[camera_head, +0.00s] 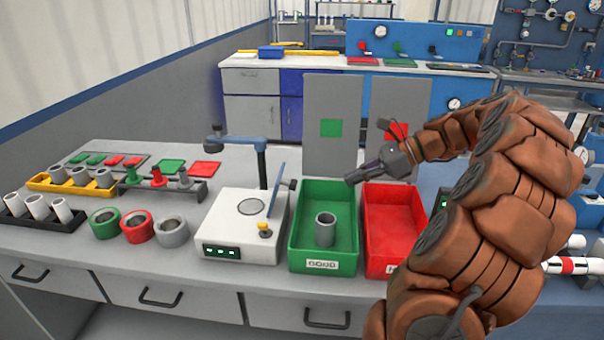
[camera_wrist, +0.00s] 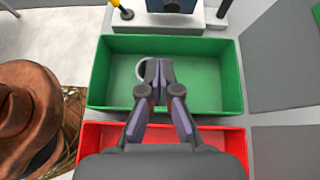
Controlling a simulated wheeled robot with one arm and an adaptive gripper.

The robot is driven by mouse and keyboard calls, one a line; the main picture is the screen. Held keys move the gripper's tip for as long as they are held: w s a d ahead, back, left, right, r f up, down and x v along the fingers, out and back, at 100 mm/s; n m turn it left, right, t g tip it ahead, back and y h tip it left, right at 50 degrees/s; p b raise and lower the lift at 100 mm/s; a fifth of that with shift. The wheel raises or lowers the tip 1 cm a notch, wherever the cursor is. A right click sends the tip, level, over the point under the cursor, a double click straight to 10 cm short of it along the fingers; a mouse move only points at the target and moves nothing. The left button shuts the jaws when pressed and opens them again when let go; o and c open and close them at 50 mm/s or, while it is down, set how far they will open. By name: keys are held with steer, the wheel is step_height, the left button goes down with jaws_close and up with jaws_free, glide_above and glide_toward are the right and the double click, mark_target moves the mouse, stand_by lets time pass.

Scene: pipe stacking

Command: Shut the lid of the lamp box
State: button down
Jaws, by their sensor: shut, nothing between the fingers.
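The white box with small green lights on its front (camera_head: 240,225), which I take to be the lamp box, stands left of the green bin. A thin blue-grey panel (camera_head: 277,190), apparently its lid, stands steeply raised at its right side. A yellow knob (camera_head: 265,230) is near its front right corner. In the wrist view the white box (camera_wrist: 160,20) shows only partly at the top. My gripper (camera_head: 352,179) is shut and empty, above the back of the green and red bins, right of the panel and apart from it. Its fingertips also show in the wrist view (camera_wrist: 153,66).
The green bin (camera_head: 308,262) holds a grey pipe piece (camera_head: 325,230). The red bin (camera_head: 375,262) stands beside it. A post with a blue arm (camera_head: 262,165) rises behind the box. Pipe rings (camera_head: 138,227) and racks stand left. Grey upright boards (camera_head: 332,155) stand behind the bins.

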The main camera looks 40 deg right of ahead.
steer(key=w+a+f, duration=0.3)
steer(key=w+a, duration=0.4)
steer(key=w, duration=0.1)
steer(key=shift+f+m+t, duration=0.25)
steer(key=shift+m+t, duration=0.05)
steer(key=shift+m, duration=0.1)
steer(key=shift+a+r+p, duration=0.1)
steer(key=shift+p, duration=0.3)
